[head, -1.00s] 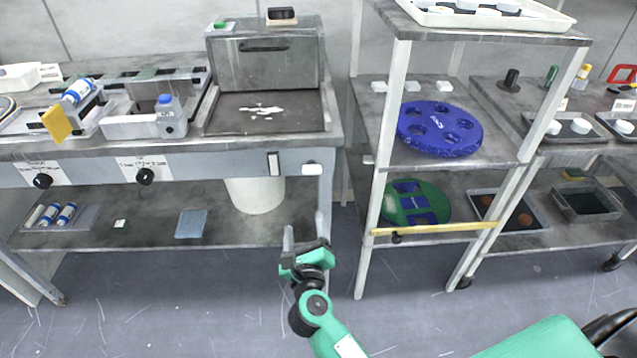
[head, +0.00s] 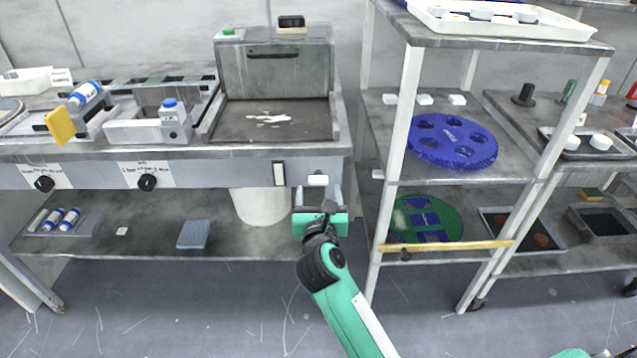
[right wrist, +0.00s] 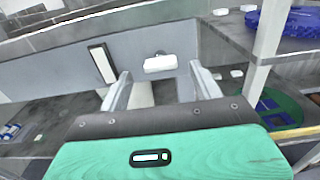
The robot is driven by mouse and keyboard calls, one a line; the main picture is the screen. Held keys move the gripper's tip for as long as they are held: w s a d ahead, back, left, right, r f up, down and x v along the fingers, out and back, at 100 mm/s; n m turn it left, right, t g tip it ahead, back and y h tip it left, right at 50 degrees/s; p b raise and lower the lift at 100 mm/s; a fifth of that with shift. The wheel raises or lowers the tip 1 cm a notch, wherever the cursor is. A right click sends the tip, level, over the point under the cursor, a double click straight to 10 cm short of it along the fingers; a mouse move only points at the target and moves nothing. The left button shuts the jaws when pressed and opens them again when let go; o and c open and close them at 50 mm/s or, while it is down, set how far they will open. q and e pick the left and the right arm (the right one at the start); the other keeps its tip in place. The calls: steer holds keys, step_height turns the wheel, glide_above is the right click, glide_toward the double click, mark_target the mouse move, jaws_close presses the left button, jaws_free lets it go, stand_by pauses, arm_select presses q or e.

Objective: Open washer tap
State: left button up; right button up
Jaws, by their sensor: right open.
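The white tap handle (head: 318,180) sits on the grey front panel of the bench, below the right side of the washer basin (head: 272,120). I take it to be the washer tap. It also shows in the right wrist view (right wrist: 160,63), just beyond the fingertips and between them. My right gripper (head: 318,194) is open and empty, its fingers pointing at the panel just below the handle. In the right wrist view its two fingers (right wrist: 160,73) are wide apart, and no touch with the handle shows. My left gripper is not in view.
Two black knobs (head: 147,182) with labels are on the panel further left. A white bucket (head: 262,207) stands under the basin. The shelf rack (head: 393,165) with a blue disc (head: 452,143) is close on the right.

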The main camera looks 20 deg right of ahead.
mark_target(319, 182)
steer(key=shift+x, duration=2.15)
steer(key=c, duration=1)
